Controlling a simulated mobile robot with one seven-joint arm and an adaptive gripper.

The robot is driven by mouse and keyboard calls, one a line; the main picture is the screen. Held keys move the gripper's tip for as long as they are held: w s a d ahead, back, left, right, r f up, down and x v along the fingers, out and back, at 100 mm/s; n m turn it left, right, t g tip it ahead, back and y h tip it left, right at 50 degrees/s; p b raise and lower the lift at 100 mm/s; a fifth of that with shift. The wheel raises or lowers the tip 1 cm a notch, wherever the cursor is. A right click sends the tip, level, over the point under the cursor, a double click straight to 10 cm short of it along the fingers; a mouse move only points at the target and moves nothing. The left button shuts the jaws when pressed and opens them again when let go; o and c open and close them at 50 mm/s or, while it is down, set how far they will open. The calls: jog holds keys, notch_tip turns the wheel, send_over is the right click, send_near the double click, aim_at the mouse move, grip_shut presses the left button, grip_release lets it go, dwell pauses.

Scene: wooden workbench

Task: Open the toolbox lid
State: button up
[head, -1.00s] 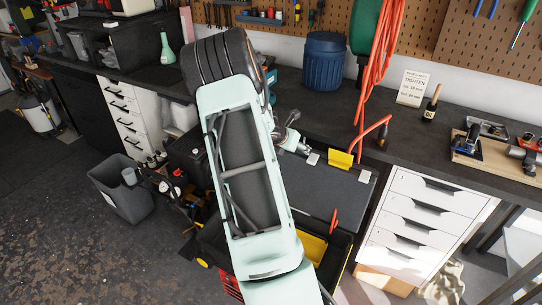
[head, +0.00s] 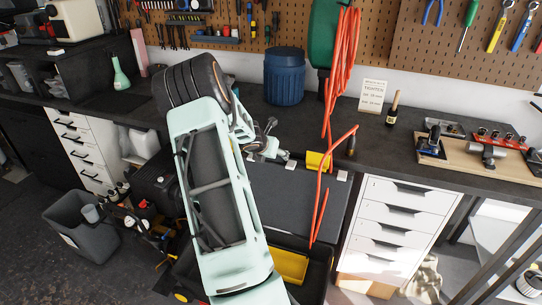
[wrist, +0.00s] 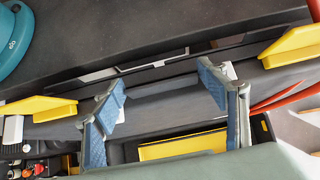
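The toolbox (head: 322,272) is a black box on the floor in front of the bench, with a yellow tray (head: 288,265) showing inside. Its dark grey lid (head: 300,205) stands raised at the bench side of the box, with a yellow latch (head: 318,161) on its upper edge. In the wrist view two yellow latches, left (wrist: 40,107) and right (wrist: 292,45), flank my gripper (wrist: 165,90). My gripper's blue-padded fingers are wide apart, with nothing held between them. They appear close to the lid's upper edge; contact cannot be told. My arm hides the toolbox's left part in the head view.
An orange hose (head: 321,205) hangs down across the lid's right side. The dark bench (head: 235,100) and white drawers (head: 398,205) stand close behind and right. A grey bin (head: 80,225) and clutter are at left. A blue barrel (head: 285,77) stands on the bench.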

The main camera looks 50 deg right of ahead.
jog(key=shift+o, duration=1.2)
jog(key=shift+r, duration=0.15)
jog(key=shift+o, duration=0.6)
jog(key=shift+a, duration=0.1)
jog(key=v, duration=1.1)
jog(key=shift+s+a+r, duration=0.15)
jog(key=shift+a+r, duration=0.1)
